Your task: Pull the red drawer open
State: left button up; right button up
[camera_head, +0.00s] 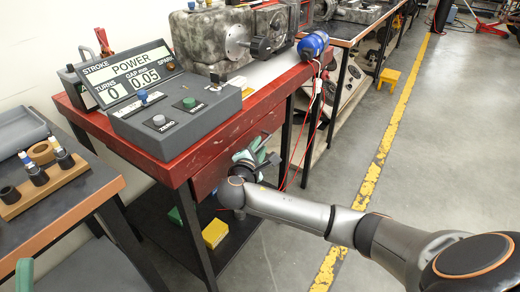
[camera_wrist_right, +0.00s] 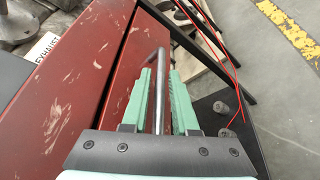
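The red drawer (camera_head: 208,180) sits under the top of the red workbench (camera_head: 178,166), and its front looks level with the bench side. In the right wrist view the drawer front (camera_wrist_right: 129,72) carries a bent metal bar handle (camera_wrist_right: 160,85). My right gripper (camera_head: 252,153) is at the drawer front. In the wrist view its green fingers (camera_wrist_right: 163,100) stand apart on both sides of the handle bar, with a visible gap at least on the right. A green piece, seemingly a fingertip of my left gripper (camera_head: 24,275), shows at the lower left edge; the rest is out of frame.
A grey control box (camera_head: 175,112) with a display stands on the workbench, beside a machine and a blue cylinder (camera_head: 313,44). Red cables (camera_head: 300,145) hang near my right gripper. A yellow block (camera_head: 214,233) lies below.

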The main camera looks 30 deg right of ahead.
jog(key=shift+w+d+f, duration=0.1)
jog(key=shift+w+d, duration=0.2)
jog(key=shift+d, duration=0.1)
grip_shut()
jog(key=shift+a, duration=0.1)
dwell(1.2)
